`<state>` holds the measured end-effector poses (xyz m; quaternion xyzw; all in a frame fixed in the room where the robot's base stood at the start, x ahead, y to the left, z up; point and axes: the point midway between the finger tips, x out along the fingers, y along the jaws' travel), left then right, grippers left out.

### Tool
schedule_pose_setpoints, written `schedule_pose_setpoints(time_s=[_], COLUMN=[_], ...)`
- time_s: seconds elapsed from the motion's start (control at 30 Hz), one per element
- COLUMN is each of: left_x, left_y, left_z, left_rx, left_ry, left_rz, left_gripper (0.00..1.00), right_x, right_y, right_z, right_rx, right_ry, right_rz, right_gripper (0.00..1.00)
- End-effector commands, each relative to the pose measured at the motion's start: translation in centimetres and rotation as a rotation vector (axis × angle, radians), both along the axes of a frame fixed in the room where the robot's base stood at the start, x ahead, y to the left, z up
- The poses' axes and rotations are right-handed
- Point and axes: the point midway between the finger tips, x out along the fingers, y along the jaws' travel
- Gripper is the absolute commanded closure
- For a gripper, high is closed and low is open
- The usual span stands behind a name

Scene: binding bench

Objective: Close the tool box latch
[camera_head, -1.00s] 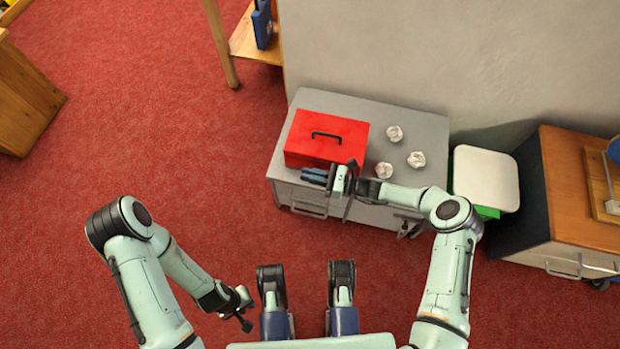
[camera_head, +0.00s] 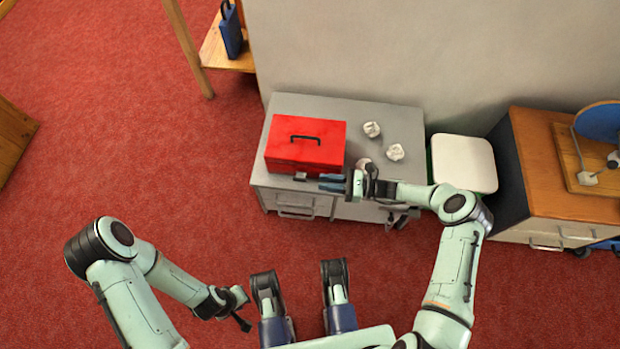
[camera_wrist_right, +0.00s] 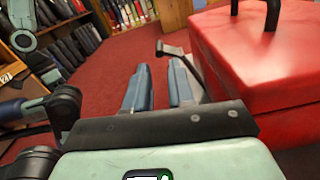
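The red tool box (camera_head: 305,146) with a black top handle stands on the left of the grey cabinet. Its latch (camera_head: 300,177), a small dark lever, sticks out from the front of the box. The latch also shows in the right wrist view (camera_wrist_right: 172,50), beyond and beside the right-hand finger. My right gripper (camera_head: 323,182) is in front of the box's right part, its blue fingers pointing left toward the latch. In the wrist view its fingers (camera_wrist_right: 160,70) are apart with nothing between them. My left gripper (camera_head: 241,308) hangs low at the left, away from the box; its fingers are unclear.
White crumpled balls (camera_head: 372,129) lie on the grey cabinet top (camera_head: 400,115) right of the box; one is partly hidden by my right gripper. A white-lidded bin (camera_head: 464,163) and a wooden-topped cabinet (camera_head: 540,160) stand to the right. A wall rises behind.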

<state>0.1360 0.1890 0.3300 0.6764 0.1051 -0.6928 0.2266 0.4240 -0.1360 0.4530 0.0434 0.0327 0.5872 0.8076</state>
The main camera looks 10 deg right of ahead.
Motion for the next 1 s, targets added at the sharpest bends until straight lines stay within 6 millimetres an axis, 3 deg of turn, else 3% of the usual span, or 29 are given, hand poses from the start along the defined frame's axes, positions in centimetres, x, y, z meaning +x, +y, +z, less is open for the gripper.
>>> schedule_pose_setpoints(time_s=[0.2, 0.5, 0.53, 0.6, 0.67, 0.77, 0.87, 0.9, 1.0], left_x=[0.5, 0.5, 0.5, 0.5, 0.5, 0.5, 0.5, 0.5, 0.5], left_y=[-0.1, -0.1, -0.1, -0.1, -0.1, -0.1, -0.1, -0.1, -0.1], left_z=[0.3, 0.3, 0.3, 0.3, 0.3, 0.3, 0.3, 0.3, 0.3], left_rx=[0.001, 0.000, 0.000, 0.000, 0.000, 0.001, 0.001, 0.001, 0.001], left_ry=[-0.015, -0.016, -0.016, -0.016, -0.016, -0.015, -0.015, -0.015, -0.015], left_rz=[-0.001, -0.001, -0.001, -0.001, -0.001, 0.000, 0.000, 0.000, 0.000], left_gripper=[0.77, 0.77, 0.77, 0.77, 0.77, 0.77, 0.77, 0.77, 0.77], right_x=[-0.7, -0.8, -0.8, -1.0, -1.5, -4.1, -9.0, -11.5, -17.4], right_y=[-2.3, -2.5, -2.5, -2.4, -1.8, 0.1, 1.8, 2.0, 1.0], right_z=[0.0, 0.0, 0.0, -0.2, -0.9, -3.7, -7.9, -9.6, -13.0], right_rx=[0.000, 0.000, 0.000, -0.008, -0.041, -0.175, -0.405, -0.511, -0.766], right_ry=[-0.001, -0.001, -0.001, 0.002, 0.011, 0.034, 0.035, 0.020, -0.059], right_rz=[-0.001, 0.000, 0.000, 0.005, 0.021, 0.094, 0.226, 0.295, 0.474], right_gripper=[0.77, 0.77, 0.80, 1.00, 1.00, 1.00, 1.00, 1.00, 1.00])
